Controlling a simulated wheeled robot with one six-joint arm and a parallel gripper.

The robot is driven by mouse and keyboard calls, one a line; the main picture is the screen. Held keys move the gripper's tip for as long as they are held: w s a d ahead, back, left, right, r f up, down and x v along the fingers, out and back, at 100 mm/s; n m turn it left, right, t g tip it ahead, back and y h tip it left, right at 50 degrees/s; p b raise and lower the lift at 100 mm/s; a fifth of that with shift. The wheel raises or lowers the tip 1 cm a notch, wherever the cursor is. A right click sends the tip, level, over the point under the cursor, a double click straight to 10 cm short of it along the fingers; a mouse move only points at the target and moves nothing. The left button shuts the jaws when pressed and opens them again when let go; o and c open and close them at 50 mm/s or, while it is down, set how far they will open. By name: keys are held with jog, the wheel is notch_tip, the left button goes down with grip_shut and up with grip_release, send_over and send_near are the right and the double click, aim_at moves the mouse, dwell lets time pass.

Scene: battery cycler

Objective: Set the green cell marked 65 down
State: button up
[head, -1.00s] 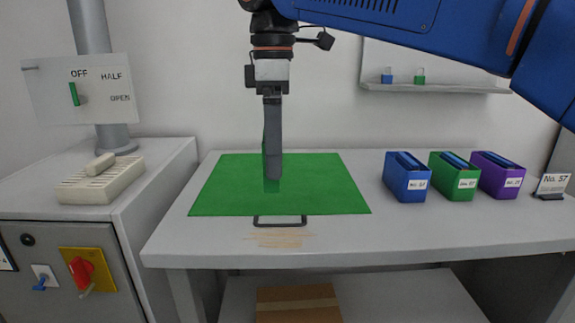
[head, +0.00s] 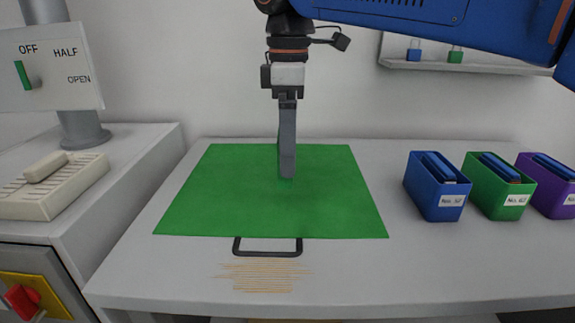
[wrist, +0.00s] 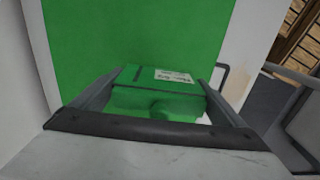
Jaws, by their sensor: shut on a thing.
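My gripper (head: 287,172) points down over the green mat (head: 220,200) on the white bench. It is shut on the green cell (wrist: 155,101), which shows between the fingers in the wrist view. The cell has a white label (wrist: 173,76), too blurred to read for certain. In the head view the cell is almost wholly hidden behind the finger and blends with the mat. I cannot tell whether the cell touches the mat.
Blue (head: 436,195), green (head: 497,192) and purple (head: 548,190) labelled boxes stand on the right. A cream slotted block (head: 50,190) lies on the left cabinet. A dark handle (head: 267,252) lies at the mat's front edge. The mat around my gripper is clear.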

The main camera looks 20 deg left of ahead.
jog(key=shift+f, duration=2.35)
jog(key=shift+f, duration=0.15)
jog(key=o, duration=1.3)
notch_tip(320, 180, up, 12)
jog(key=shift+r, duration=0.15)
